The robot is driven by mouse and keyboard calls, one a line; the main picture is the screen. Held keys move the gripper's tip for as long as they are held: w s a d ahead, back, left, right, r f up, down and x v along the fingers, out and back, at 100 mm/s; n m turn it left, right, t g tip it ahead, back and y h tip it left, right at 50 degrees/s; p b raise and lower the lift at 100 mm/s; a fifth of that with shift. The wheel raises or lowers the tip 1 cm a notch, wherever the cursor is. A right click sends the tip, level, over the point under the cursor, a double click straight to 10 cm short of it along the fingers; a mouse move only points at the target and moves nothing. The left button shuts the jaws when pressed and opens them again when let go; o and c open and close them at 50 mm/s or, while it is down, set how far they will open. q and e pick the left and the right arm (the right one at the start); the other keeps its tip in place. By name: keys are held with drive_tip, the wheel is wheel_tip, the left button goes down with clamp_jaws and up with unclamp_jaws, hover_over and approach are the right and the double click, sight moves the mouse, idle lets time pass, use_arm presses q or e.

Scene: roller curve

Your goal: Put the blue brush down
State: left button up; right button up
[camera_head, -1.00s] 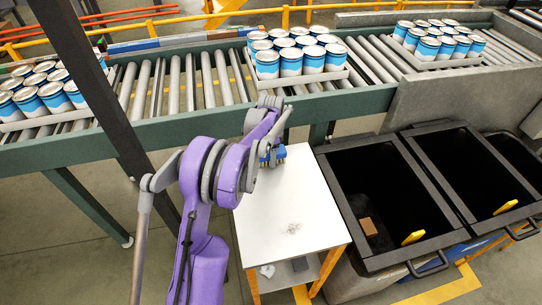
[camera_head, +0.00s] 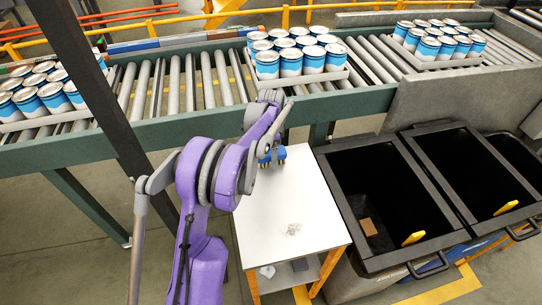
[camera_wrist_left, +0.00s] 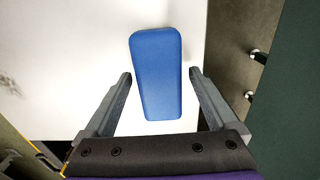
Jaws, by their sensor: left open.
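The blue brush (camera_wrist_left: 156,70) shows in the left wrist view as a smooth blue block over the white table top (camera_wrist_left: 85,60). The open fingers of my left gripper (camera_wrist_left: 160,76) stand on either side of it, with a gap on each side. In the head view the brush (camera_head: 280,153) is a small blue patch at the far end of the white table (camera_head: 285,205), partly hidden by my purple left arm. The left gripper (camera_head: 268,157) is beside it there. My right gripper is not in view.
A roller conveyor (camera_head: 200,85) with trays of blue and white cans (camera_head: 290,62) runs behind the table. The middle of the table top is free apart from a greyish smudge (camera_head: 292,229).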

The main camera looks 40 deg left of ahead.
use_arm(q)
wheel_tip(320, 180, up, 10)
drive_tip(key=shift+s+r, duration=0.1)
drive_tip(key=shift+r, duration=0.05)
drive_tip(key=s+d+r+n+t, duration=0.1)
drive_tip(key=s+d+r+n, duration=0.1)
drive_tip(key=s+d, duration=0.4)
drive_tip(key=s+d+r+n+t, duration=0.1)
drive_tip(key=s+d, duration=0.3)
drive_tip(key=d, duration=0.4)
drive_tip(key=s+d+f+n+t, duration=0.1)
drive_tip(key=s+d+f+n, duration=0.1)
drive_tip(key=s+d, duration=0.3)
drive_tip(key=s+d+f+n+t, duration=0.2)
drive_tip(key=s+d+f, duration=0.2)
drive_tip(key=s, duration=0.6)
drive_tip(key=shift+s+d+f+n, duration=0.3)
drive_tip(key=shift+d+n, duration=0.1)
drive_tip(key=shift+d, duration=0.2)
drive_tip(key=shift+r, duration=0.1)
